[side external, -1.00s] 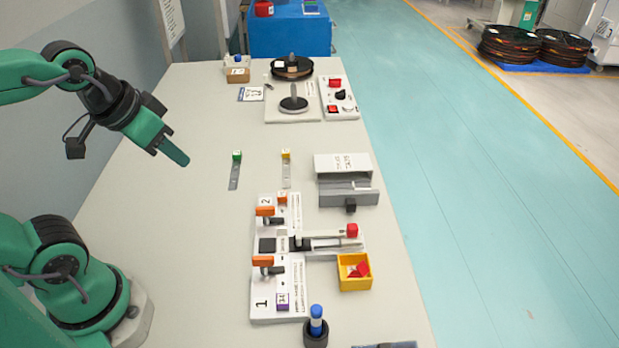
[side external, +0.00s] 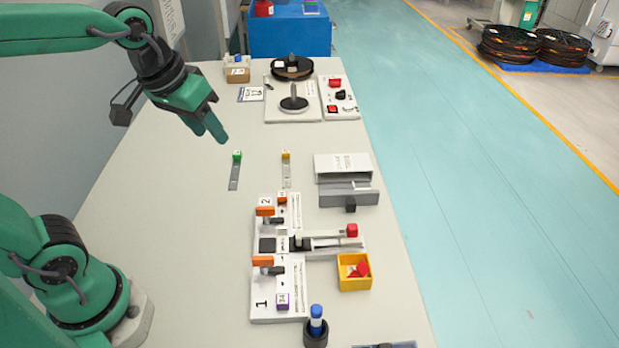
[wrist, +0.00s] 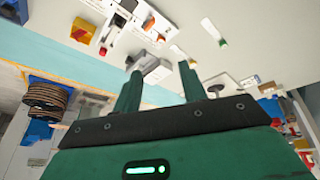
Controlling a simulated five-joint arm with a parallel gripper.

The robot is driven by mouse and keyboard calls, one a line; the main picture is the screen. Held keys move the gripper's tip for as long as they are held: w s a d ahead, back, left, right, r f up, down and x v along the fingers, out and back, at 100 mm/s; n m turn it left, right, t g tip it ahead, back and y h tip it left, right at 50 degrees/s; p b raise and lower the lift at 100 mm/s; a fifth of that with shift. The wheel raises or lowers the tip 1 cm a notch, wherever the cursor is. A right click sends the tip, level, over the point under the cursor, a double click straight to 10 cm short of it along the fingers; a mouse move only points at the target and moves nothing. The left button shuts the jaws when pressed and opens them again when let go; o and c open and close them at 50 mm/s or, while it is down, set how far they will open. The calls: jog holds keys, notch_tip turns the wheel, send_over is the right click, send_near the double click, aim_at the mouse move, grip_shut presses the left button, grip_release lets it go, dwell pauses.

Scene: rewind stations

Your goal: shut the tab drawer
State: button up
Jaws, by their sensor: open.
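The tab drawer unit is a white-topped box (side external: 342,165) on the right side of the table. Its grey drawer (side external: 333,198) sticks out toward the near side, with a dark knob (side external: 351,207) on its front. My gripper (side external: 211,136) is open and empty, well above the table, to the left of the drawer unit and not touching it. In the wrist view my two fingers (wrist: 160,68) stand apart, with the drawer unit (wrist: 155,72) beyond them and partly hidden.
The splicing fixture (side external: 292,320) and a yellow bin (side external: 355,284) stand nearer than the drawer. Two strips with green (side external: 236,156) and yellow (side external: 286,155) ends lie left of it. A blue marker (side external: 316,320) stands in front. The left table area is clear.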

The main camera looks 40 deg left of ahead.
jog(key=w+d+n+g, duration=0.1)
jog(key=w+d+n, duration=0.15)
jog(key=w, duration=0.55)
jog(key=n+g, duration=0.3)
jog(key=n, duration=0.2)
send_near(351, 201)
jog(key=shift+a+f+m, duration=0.15)
jog(key=shift+m, duration=0.1)
jog(key=shift+w+d+f+g, duration=0.3)
jog(key=shift+f, duration=0.2)
jog(key=shift+f, duration=0.1)
jog(key=shift+f, duration=3.85)
grip_shut()
